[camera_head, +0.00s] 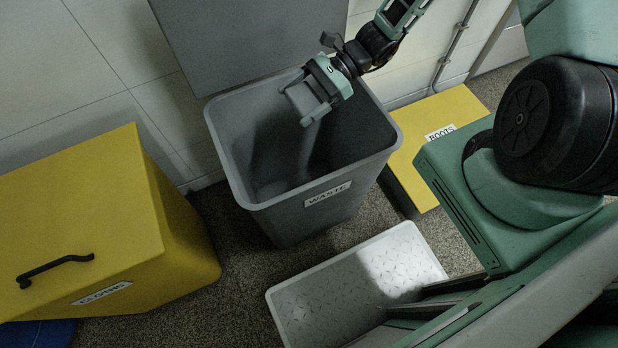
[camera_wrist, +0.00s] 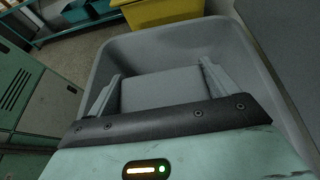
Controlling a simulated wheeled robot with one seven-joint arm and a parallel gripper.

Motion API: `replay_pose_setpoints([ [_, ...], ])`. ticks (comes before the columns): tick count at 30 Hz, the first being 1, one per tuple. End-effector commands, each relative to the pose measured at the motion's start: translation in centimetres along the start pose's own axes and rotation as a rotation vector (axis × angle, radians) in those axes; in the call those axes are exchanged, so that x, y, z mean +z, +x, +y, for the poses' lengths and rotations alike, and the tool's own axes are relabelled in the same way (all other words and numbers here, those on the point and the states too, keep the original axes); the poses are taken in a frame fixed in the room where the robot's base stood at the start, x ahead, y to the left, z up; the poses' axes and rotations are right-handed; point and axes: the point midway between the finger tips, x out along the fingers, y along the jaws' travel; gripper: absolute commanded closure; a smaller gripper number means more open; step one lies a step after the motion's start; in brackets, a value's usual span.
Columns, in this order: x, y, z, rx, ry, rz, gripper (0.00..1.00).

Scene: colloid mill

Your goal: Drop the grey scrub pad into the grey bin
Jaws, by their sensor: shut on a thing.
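The grey bin (camera_head: 240,160), labelled WASTE, stands upright on the floor with its lid (camera_head: 260,40) raised against the wall. My gripper (camera_head: 309,105) is over the bin's open mouth, near its back right part. It is shut on the grey scrub pad (camera_head: 301,101), a flat grey piece between the fingers. In the wrist view the pad (camera_wrist: 160,90) spans the gap between both fingers, with the bin's rim (camera_wrist: 180,33) around it. The bin's inside is in shadow and its floor is hard to make out.
A yellow lidded box (camera_head: 100,220) labelled CLOTHS stands at the left. A yellow box (camera_head: 455,112) labelled BOOTS is at the right of the bin. A pale textured tray (camera_head: 335,300) lies in front on the speckled floor.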

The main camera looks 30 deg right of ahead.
Motion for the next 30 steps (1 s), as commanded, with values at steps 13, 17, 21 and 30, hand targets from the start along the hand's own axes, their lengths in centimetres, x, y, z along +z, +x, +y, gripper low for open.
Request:
replay_pose_setpoints([
  [13,-4.4,1.8,0.0,-0.001,0.0,0.001,0.36],
  [17,-4.3,1.8,0.0,-0.001,0.0,0.001,0.36],
  [21,-4.3,1.8,0.0,-0.001,0.0,0.0,0.36],
  [30,-4.3,1.7,0.0,-0.002,0.0,0.001,0.0],
])
